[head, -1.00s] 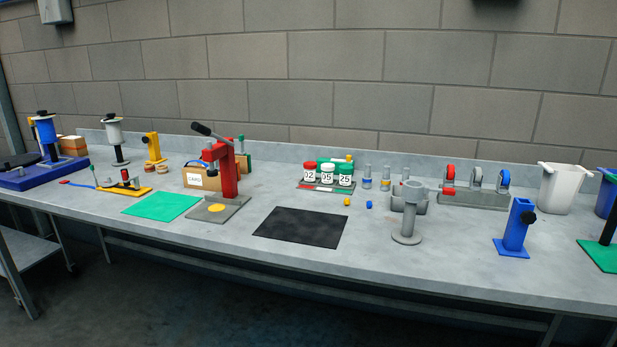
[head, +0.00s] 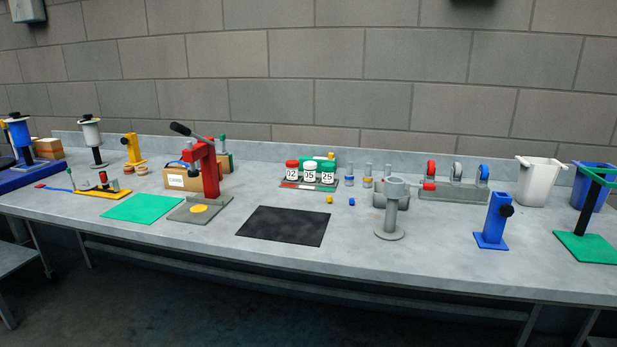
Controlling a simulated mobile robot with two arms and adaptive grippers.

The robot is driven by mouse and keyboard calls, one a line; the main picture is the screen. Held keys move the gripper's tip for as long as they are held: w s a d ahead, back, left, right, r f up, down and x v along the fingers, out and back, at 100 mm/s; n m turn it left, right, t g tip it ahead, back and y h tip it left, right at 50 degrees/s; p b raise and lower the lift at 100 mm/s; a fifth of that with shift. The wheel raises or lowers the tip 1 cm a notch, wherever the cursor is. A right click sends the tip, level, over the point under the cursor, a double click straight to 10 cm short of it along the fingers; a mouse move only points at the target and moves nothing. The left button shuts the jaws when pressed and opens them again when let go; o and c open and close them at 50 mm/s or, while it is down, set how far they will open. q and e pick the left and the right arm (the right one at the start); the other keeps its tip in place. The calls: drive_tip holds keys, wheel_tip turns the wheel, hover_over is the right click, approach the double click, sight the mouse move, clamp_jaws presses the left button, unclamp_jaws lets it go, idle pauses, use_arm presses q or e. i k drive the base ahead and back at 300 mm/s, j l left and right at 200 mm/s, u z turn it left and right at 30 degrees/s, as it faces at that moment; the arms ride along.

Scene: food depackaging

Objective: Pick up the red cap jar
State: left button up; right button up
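The red cap jar (head: 292,171) is a small white jar marked 02 with a red lid. It stands upright at the left end of a row of three jars on a dark rack near the back of the bench. A green cap jar (head: 327,173) marked 25 stands at the right end. Neither of my grippers shows in the head view.
A black mat (head: 283,226) lies in front of the jars, with bare bench around it. A red press (head: 207,171) with a dark lever stands to the left. A grey stand (head: 391,215) and a blue stand (head: 494,222) rise to the right.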

sight(292, 175)
drive_tip(key=i+z, duration=0.2)
drive_tip(key=z, duration=0.2)
drive_tip(key=i+j+z, duration=0.15)
drive_tip(key=z, duration=0.2)
drive_tip(key=i+j+z, duration=0.15)
drive_tip(key=z, duration=0.25)
